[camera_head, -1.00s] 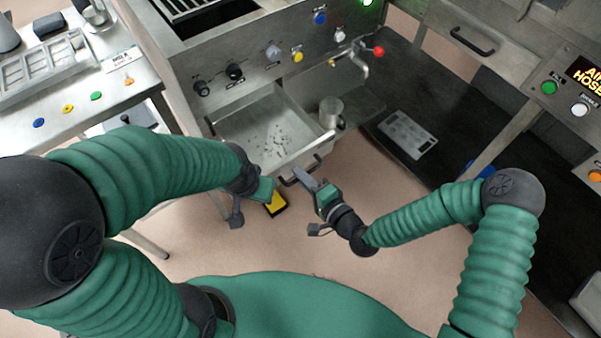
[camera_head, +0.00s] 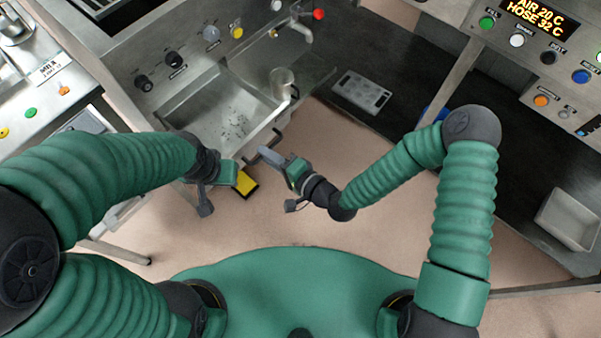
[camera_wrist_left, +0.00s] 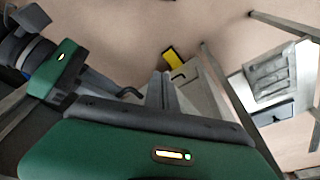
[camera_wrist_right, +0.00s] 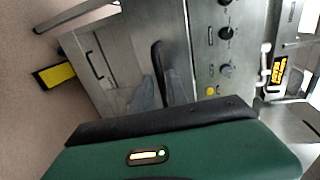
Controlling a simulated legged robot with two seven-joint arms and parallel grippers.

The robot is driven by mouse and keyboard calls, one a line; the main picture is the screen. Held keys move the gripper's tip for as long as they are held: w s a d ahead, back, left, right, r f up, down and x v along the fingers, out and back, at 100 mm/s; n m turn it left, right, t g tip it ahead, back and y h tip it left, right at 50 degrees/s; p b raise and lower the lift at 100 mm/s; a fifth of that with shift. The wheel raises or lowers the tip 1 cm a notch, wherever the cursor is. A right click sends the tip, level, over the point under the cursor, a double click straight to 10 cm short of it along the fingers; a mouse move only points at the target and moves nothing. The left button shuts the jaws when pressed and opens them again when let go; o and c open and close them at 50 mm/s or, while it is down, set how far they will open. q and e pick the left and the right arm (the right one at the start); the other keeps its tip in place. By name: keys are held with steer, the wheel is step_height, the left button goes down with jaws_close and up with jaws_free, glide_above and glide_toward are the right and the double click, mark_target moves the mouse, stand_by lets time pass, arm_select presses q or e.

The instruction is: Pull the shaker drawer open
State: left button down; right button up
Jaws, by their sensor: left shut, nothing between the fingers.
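The shaker drawer (camera_head: 192,123) is a steel tray with dark bits in it, standing out from the steel cabinet under the knobs. Its black bar handle (camera_head: 262,151) is on its front. My right gripper (camera_head: 272,157) is at this handle. In the right wrist view the handle (camera_wrist_right: 157,60) runs between its two close fingers (camera_wrist_right: 161,92), which appear shut on it. The fingertips' contact is partly hidden. My left gripper (camera_head: 206,190) is shut and empty, left of the drawer front and apart from it; its fingers (camera_wrist_left: 162,90) are together in the left wrist view.
A yellow and black item (camera_head: 246,183) is low beside my left gripper. A metal cup (camera_head: 282,80) and a tap (camera_head: 296,30) are at the drawer's far right. A grey plate (camera_head: 362,92) lies on the dark surface. Open floor lies in front of me.

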steer(key=p+v, duration=0.4)
steer(key=v, duration=1.1)
steer(key=shift+d, duration=0.15)
